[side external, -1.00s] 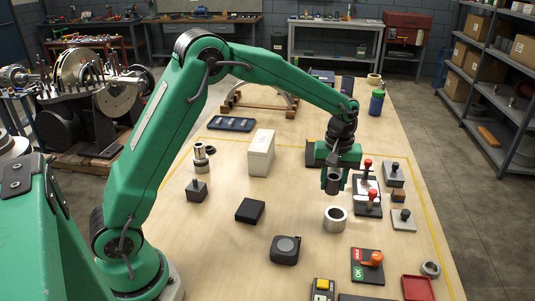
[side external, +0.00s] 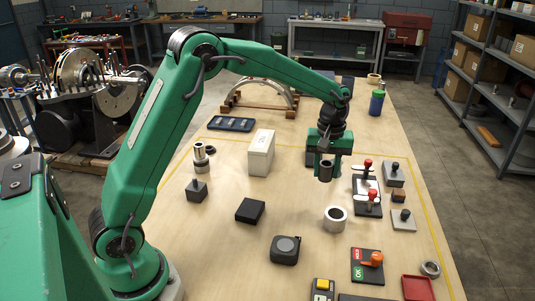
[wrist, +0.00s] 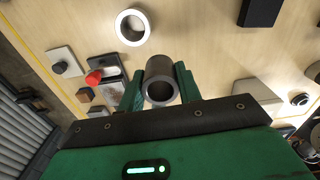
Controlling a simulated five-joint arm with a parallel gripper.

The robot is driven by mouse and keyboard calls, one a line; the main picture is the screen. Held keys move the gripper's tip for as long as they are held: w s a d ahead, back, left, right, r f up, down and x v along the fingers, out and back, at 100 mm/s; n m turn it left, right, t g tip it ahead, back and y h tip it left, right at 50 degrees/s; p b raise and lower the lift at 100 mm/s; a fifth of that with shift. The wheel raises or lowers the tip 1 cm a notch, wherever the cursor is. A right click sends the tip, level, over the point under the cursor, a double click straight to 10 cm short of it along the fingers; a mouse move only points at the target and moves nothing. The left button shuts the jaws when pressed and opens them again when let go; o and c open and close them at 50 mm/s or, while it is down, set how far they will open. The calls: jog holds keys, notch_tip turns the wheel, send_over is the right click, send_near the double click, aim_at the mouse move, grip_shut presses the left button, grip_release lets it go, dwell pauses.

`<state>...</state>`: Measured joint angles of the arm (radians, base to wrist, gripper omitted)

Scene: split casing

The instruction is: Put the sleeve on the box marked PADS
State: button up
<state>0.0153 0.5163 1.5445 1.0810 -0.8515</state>
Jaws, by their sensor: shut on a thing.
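The sleeve (side external: 325,171) is a dark grey hollow cylinder. My gripper (side external: 328,174) is shut on it and holds it upright above the table. In the wrist view the sleeve (wrist: 160,82) sits between the two green fingers of my gripper (wrist: 159,86), its open bore showing. A tall off-white box (side external: 261,155) stands on the table to the left of my gripper, apart from it. Faint marking shows on the box, too small to read as PADS.
A light metal ring (side external: 335,219) stands below my gripper. Red-knobbed fixtures (side external: 367,196) are to the right. A black block (side external: 250,211) and a dark tape measure (side external: 285,250) lie in front. The table between box and gripper is clear.

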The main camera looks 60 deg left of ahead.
jog(key=s+a+r, duration=0.1)
jog(key=a+r, duration=0.3)
jog(key=a, duration=0.4)
jog(key=s+a+r, duration=0.1)
jog(key=a+r, duration=0.3)
jog(key=a, duration=0.5)
jog(key=shift+s+a+r+m, duration=0.15)
jog(key=shift+a+r+m, duration=0.05)
jog(key=shift+r+m, duration=0.1)
send_over(260, 144)
notch_tip(260, 144, down, 7)
jog(key=shift+f, duration=0.1)
jog(key=shift+f, duration=1.95)
jog(key=shift+f, duration=0.1)
jog(key=o, duration=1.1)
